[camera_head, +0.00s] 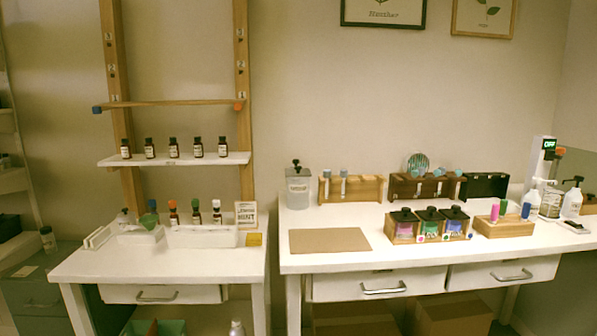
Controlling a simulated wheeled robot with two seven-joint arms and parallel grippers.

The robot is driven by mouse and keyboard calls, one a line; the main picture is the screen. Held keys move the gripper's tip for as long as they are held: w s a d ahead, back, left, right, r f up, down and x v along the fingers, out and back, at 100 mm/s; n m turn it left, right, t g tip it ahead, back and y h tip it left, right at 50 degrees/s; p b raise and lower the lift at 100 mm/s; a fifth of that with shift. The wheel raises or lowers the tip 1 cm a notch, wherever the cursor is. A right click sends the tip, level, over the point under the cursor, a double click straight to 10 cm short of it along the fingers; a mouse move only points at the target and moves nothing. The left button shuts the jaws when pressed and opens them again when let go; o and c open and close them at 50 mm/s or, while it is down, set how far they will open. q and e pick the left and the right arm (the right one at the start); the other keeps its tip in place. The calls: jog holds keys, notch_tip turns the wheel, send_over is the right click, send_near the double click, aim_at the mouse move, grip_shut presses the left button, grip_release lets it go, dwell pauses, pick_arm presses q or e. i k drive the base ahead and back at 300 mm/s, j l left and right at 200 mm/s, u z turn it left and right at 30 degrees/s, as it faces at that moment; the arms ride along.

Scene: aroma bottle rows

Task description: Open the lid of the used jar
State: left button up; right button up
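A grey, translucent jar (298,188) with a pale label stands at the left end of the right-hand table, near the wall. A lid with a black knob (296,163) sits on top of it, and the jar looks closed. The label is too small to read, so I cannot confirm that this is the used jar. Neither of my grippers shows in the head view.
A brown mat (329,240) lies in front of the jar on the right table (292,257). Wooden racks (351,190) and a box of coloured bottles (405,231) stand to its right. A left table (85,263) and shelf (110,161) hold small bottles.

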aim_at(298, 169)
jog(key=i+l, duration=0.15)
jog(key=i, duration=0.75)
